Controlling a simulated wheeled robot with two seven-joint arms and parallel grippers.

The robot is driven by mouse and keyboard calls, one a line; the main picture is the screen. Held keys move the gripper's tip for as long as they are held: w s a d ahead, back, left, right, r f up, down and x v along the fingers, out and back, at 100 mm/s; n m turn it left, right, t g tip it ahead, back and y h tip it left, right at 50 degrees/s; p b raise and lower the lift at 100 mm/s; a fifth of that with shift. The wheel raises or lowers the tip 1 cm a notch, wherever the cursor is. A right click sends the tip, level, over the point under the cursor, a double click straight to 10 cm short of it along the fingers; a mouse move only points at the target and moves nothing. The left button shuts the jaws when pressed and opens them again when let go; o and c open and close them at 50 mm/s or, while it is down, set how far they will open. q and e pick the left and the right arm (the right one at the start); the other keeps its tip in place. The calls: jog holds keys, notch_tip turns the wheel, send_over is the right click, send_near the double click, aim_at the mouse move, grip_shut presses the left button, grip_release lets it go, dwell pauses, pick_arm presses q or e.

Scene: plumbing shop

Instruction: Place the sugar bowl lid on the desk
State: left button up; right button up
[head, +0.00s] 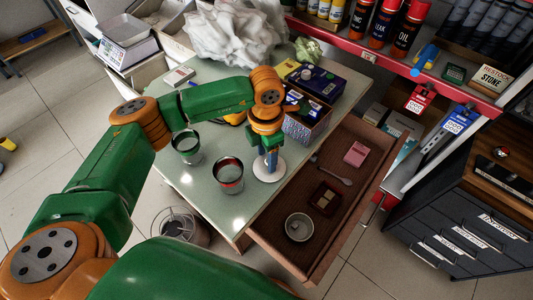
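A pale round disc, which looks like the sugar bowl lid (280,174), is at the right edge of the desk (200,204), beside the open drawer. My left gripper (270,163) points down at its middle, with its blue fingers close together and seemingly shut on the lid's knob, which they hide. I cannot tell whether the lid touches the desk top or hangs just above it. A round metal-grey bowl (298,228) is in the open drawer (270,234). My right gripper is not in view.
The drawer also holds a spoon (333,171), a pink packet (356,153) and a dark square tray (325,199). The desk's front is clear.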

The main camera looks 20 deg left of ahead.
pick_arm(q)
jog(key=shift+r+p, duration=0.3)
notch_tip(320, 180, up, 12)
jog(key=b, duration=0.1)
jog(key=shift+f, duration=0.15)
